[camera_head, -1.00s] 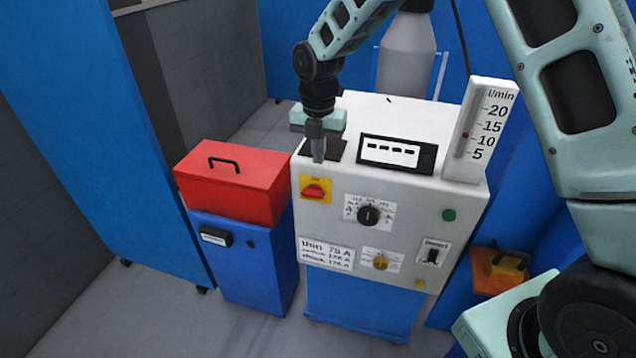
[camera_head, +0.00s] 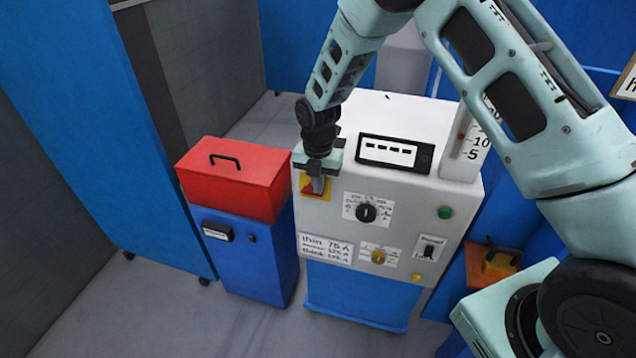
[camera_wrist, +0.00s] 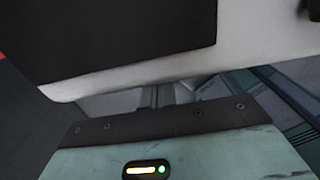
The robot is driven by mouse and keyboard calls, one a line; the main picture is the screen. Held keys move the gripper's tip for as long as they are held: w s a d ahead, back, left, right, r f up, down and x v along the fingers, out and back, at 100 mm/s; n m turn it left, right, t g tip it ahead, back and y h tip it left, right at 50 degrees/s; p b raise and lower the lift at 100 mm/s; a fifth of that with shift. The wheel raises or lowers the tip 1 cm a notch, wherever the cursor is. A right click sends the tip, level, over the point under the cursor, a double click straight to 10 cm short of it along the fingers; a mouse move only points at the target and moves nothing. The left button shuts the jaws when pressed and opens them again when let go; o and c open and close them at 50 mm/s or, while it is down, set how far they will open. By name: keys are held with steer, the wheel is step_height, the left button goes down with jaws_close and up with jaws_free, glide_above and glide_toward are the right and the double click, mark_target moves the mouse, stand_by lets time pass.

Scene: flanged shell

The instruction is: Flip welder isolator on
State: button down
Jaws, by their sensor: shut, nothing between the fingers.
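The welder (camera_head: 388,217) is a white box with a sloping control face, standing on a blue base. Its isolator is a red switch (camera_head: 307,190) on a yellow plate at the face's upper left, partly hidden behind my gripper in the head view. My gripper (camera_head: 318,187) is shut and empty, pointing down in front of the isolator. I cannot tell whether the fingertips touch the switch. The switch's position is hidden. In the wrist view, the welder's white edge and dark top panel (camera_wrist: 120,40) fill the upper part, and the fingertips are not clear.
A red toolbox (camera_head: 232,178) sits on a blue cabinet (camera_head: 245,262) left of the welder. A flow gauge (camera_head: 466,150) stands on the top right.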

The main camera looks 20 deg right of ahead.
steer(key=shift+s+d+f+b, duration=0.4)
steer(key=shift+d+f+b, duration=0.1)
steer(key=shift+d+b, duration=0.1)
steer(key=shift+w+a+r, duration=0.1)
steer(key=shift+a+r, duration=0.05)
steer(key=shift+w+a+r, duration=0.2)
steer(key=shift+w+a, duration=0.15)
steer(key=shift+a, duration=0.1)
stand_by(0.3)
